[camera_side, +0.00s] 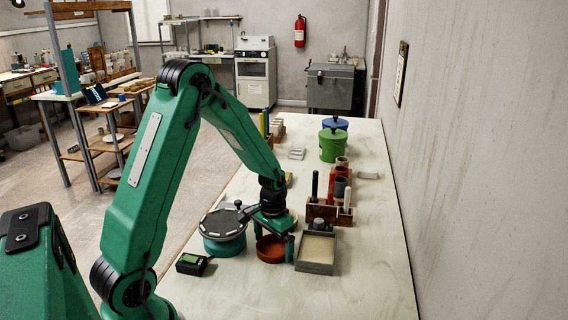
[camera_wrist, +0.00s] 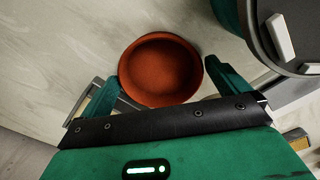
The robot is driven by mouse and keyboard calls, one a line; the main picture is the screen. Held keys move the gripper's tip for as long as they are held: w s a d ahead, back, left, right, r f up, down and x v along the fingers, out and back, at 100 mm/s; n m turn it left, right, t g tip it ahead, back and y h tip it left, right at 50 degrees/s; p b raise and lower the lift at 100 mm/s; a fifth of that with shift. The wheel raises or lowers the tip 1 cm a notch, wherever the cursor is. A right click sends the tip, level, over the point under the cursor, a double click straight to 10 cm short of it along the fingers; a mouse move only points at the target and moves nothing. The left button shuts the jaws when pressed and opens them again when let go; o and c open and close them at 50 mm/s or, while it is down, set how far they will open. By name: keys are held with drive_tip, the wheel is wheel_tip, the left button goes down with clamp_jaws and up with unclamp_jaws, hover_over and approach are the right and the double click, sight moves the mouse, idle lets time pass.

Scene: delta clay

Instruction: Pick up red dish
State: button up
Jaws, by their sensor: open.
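The red dish (camera_side: 271,249) is a small round reddish-orange bowl standing upright on the pale table. In the wrist view the red dish (camera_wrist: 160,69) looks empty, and its whole rim shows except near the bottom, close to the fingers. My gripper (camera_side: 274,240) is low over the dish in the side view, with a finger on each side of it. In the wrist view my gripper (camera_wrist: 165,85) is open, with green fingers left and right of the dish. I cannot tell whether either finger touches it.
A teal round container (camera_side: 224,236) with a grey top stands close left of the dish. A grey tray (camera_side: 316,264) with a pale surface lies close right. A small black-and-green device (camera_side: 191,264) sits front left. The front right table is clear.

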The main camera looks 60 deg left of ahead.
sight(275, 252)
idle(0.3)
drive_tip(key=c, duration=0.9)
drive_tip(key=shift+r, duration=0.1)
drive_tip(key=shift+w+r, duration=0.1)
drive_tip(key=shift+r, duration=0.65)
drive_tip(key=r, duration=0.1)
drive_tip(key=d+r, duration=0.1)
drive_tip(key=r, duration=0.1)
drive_tip(key=d+r, duration=0.2)
drive_tip(key=d, duration=0.1)
drive_tip(key=s+d+r, duration=0.1)
drive_tip(key=d+r, duration=0.1)
drive_tip(key=d, duration=0.2)
drive_tip(key=s+d+r, duration=0.1)
drive_tip(key=d+r, duration=0.1)
drive_tip(key=d, duration=0.1)
drive_tip(key=shift+s+d+r, duration=0.2)
drive_tip(key=shift+s+d, duration=0.05)
